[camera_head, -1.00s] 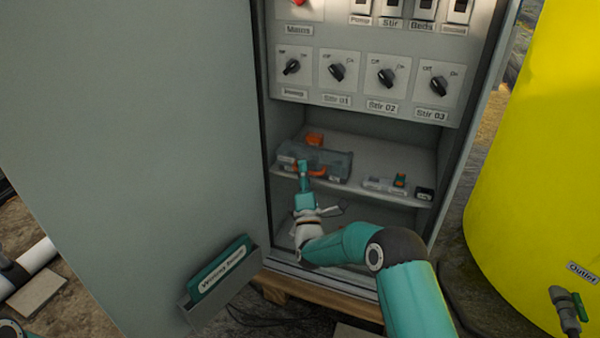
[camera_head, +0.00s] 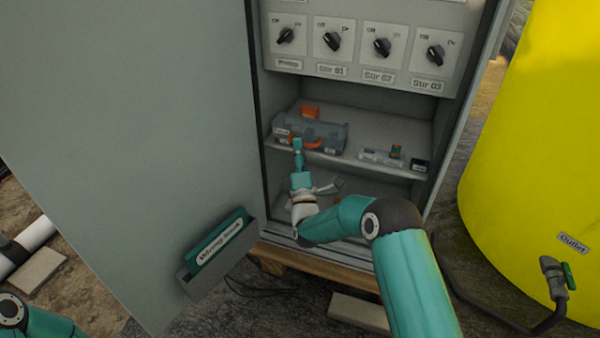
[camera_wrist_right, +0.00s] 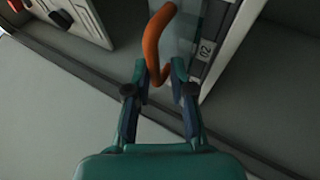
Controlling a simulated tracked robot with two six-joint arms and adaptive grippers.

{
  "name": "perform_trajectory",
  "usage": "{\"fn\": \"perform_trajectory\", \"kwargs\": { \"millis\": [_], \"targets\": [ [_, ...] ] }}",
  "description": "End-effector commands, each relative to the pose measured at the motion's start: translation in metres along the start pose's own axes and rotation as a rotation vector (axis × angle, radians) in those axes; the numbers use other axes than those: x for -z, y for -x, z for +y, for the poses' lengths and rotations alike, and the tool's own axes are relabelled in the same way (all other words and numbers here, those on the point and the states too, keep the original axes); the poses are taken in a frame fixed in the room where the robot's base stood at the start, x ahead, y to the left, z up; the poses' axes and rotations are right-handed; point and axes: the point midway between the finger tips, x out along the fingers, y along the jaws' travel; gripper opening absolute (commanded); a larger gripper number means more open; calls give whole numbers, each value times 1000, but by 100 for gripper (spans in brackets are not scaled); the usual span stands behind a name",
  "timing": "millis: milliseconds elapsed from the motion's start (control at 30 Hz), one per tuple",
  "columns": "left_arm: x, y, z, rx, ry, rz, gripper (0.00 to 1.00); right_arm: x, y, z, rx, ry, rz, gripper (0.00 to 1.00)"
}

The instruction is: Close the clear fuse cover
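The clear fuse cover (camera_head: 328,133) is on a grey fuse box at the left of the cabinet shelf. Its orange handle (camera_head: 305,143) faces front, and I cannot tell the cover's exact angle. In the right wrist view, the curved orange handle (camera_wrist_right: 154,42) reaches down between my right fingers, with the see-through cover (camera_wrist_right: 182,45) behind it. My right gripper (camera_head: 298,143) is at the handle in the head view. Its fingers (camera_wrist_right: 160,72) stand apart around the handle with visible gaps. My left gripper is out of view.
The grey shelf (camera_head: 365,126) also holds a small pale device (camera_head: 380,156) and a dark block (camera_head: 419,166) to the right. A switch panel (camera_head: 365,40) is above. The open cabinet door (camera_head: 130,130) fills the left. A yellow tank (camera_head: 535,150) stands at right.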

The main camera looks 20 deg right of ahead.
Motion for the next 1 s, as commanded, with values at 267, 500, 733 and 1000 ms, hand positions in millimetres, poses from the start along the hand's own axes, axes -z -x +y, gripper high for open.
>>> {"fn": "perform_trajectory", "kwargs": {
  "millis": [267, 500, 733, 1000],
  "targets": [
    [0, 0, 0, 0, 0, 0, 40, 2, 54, -2, 6, 0, 5, 23],
    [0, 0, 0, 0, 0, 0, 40, 2, 94, -2, 4, 0, 5, 23],
    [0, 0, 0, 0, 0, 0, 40, 2, 106, -2, 3, 0, 4, 23],
    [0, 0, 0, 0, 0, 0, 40, 2, 106, -2, 2, -1, 4, 23]
  ]
}}
